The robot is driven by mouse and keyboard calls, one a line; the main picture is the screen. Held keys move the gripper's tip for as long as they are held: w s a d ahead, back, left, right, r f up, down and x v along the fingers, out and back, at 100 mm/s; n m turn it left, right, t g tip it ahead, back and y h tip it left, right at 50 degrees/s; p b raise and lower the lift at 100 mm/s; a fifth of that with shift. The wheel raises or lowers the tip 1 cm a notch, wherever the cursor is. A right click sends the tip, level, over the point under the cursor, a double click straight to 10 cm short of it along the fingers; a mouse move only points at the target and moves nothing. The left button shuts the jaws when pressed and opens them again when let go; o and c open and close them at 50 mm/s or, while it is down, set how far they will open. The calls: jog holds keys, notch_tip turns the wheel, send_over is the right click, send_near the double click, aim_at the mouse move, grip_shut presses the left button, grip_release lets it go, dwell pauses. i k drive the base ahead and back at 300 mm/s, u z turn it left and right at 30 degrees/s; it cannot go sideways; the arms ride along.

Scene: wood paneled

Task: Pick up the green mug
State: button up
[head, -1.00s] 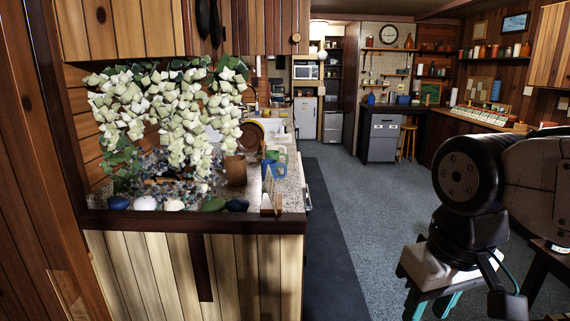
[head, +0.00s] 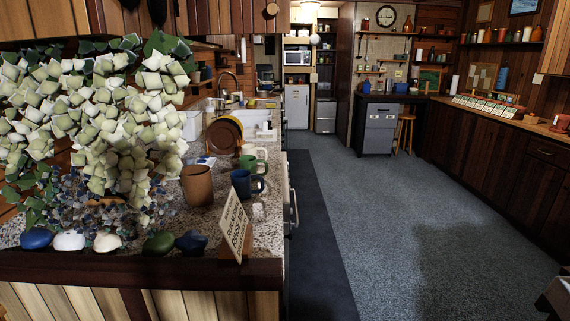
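The green mug (head: 254,166) stands on the granite counter in the head view, behind a blue mug (head: 246,184) that hides part of it. My gripper is not in view. A dark bit of hardware shows at the lower right corner, and I cannot tell what part it is.
The counter (head: 262,232) also holds a brown cup (head: 196,185), a sign on a stand (head: 234,226), stacked plates (head: 224,136), a large flowering plant (head: 100,120) and several coloured stones. The carpeted floor (head: 370,220) to its right is clear.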

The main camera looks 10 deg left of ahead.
aim_at(248, 162)
jog(key=u, duration=0.3)
jog(key=i, duration=0.9)
jog(key=u, duration=0.7)
